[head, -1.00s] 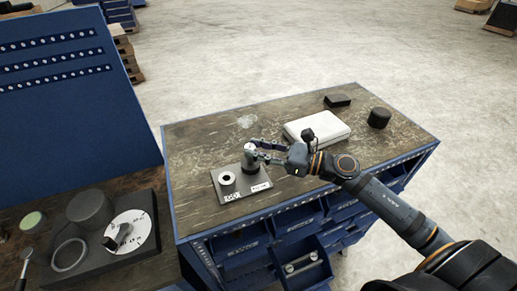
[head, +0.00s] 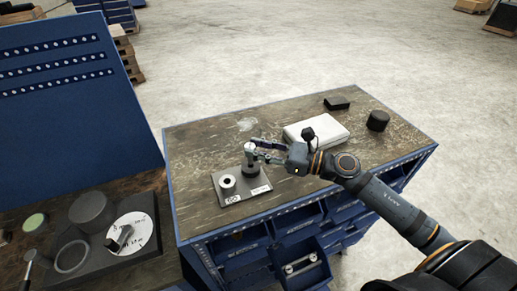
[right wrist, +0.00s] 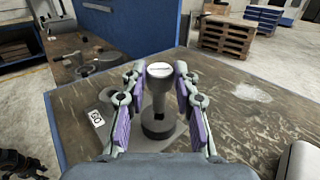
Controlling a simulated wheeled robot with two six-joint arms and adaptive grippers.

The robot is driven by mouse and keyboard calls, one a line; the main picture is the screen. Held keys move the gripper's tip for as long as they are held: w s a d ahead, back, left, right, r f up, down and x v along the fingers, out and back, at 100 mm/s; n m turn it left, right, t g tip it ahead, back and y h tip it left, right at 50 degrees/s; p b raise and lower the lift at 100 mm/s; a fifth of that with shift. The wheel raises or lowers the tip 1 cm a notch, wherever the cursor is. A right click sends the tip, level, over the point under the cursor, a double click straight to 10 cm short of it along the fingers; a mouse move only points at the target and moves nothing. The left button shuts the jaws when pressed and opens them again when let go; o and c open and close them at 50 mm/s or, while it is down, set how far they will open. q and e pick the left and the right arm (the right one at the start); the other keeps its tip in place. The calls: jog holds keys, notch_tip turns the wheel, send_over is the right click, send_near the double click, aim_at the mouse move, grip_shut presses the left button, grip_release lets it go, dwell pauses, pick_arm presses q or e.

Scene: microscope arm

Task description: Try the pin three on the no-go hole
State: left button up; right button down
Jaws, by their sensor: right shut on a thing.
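A grey pin with a pale top (right wrist: 160,70) stands upright between the fingers of my right gripper (right wrist: 158,92), which is shut on it. The pin also shows in the head view (head: 250,150). Its lower end meets the dark no-go ring (right wrist: 157,128), also in the head view (head: 250,169); I cannot tell how far it enters the hole. The ring is on a grey gauge plate (head: 222,190), behind the lighter GO ring (head: 228,183). The GO label (right wrist: 96,118) shows in the right wrist view.
A white case (head: 318,130), a black block (head: 337,103) and a black cylinder (head: 378,120) are on the same bench. An open drawer (head: 300,268) sticks out in front. A dark tray with a white dial (head: 132,232) is at left.

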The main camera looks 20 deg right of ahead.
notch_tip(320, 180, up, 5)
jog(key=p, duration=0.3)
jog(key=shift+r+p, duration=0.2)
jog(key=shift+p, duration=0.2)
